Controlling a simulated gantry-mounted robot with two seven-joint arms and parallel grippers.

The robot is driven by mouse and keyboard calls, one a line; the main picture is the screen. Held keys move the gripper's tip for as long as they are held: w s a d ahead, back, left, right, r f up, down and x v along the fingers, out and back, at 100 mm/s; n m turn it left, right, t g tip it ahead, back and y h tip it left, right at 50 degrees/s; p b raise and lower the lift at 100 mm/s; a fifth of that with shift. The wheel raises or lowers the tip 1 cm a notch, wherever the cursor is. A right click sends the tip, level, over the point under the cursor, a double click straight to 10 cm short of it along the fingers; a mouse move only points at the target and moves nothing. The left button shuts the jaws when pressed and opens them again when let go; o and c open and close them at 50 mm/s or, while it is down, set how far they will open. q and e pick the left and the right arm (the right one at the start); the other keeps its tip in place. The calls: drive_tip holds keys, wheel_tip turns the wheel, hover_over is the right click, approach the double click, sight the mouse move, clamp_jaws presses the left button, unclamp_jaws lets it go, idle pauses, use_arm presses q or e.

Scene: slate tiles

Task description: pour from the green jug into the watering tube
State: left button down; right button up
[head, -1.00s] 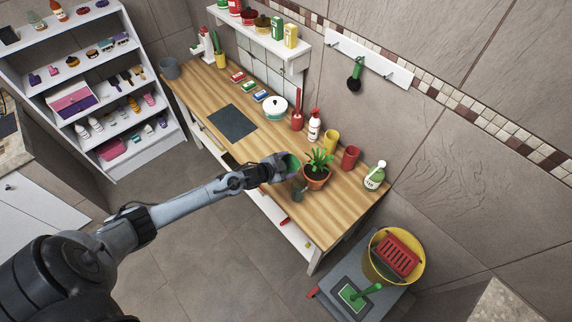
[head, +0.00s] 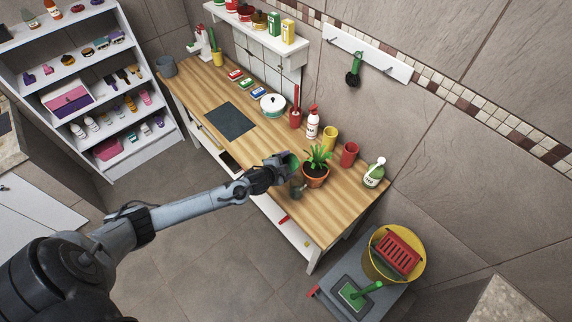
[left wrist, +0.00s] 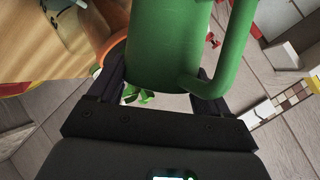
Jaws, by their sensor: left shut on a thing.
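My left gripper (left wrist: 160,95) is shut on the green jug (left wrist: 168,45), which fills the middle of the left wrist view, its handle on the right. In the head view the left gripper (head: 280,168) is at the front side of the potted plant, and only a little of the jug (head: 292,162) shows past the fingers. The plant's terracotta pot (head: 315,178) stands on the wooden table. A small dark grey-green piece (head: 298,189) is beside the pot, below the jug; I cannot tell if it is the watering tube. The jug's mouth and contents are hidden. My right gripper is not in view.
A yellow cup (head: 330,136), a red cup (head: 349,154) and a green spray bottle (head: 374,173) stand behind and right of the plant. The wooden table's (head: 320,222) front right part is clear.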

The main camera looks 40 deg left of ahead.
use_arm(q)
drive_tip(key=shift+d, duration=0.1)
drive_tip(key=shift+r+n+h+p, duration=0.3)
drive_tip(key=shift+r+p, duration=0.2)
drive_tip(key=shift+p, duration=0.15)
drive_tip(key=shift+r+n+h+p, duration=0.2)
drive_tip(key=shift+n+h+p, duration=0.2)
drive_tip(key=shift+n+h, duration=0.3)
drive_tip(key=shift+r+n+t+h, duration=0.15)
drive_tip(key=shift+n+t+h, duration=0.15)
drive_tip(key=shift+n+h, duration=0.2)
drive_tip(key=shift+r+n+h+p, duration=0.45)
drive_tip(key=shift+r+n+h, duration=0.05)
drive_tip(key=shift+r+h, duration=0.15)
drive_tip(key=shift+r+n+t+h, duration=0.4)
drive_tip(key=shift+r+n+h, duration=0.4)
drive_tip(key=shift+n, duration=0.1)
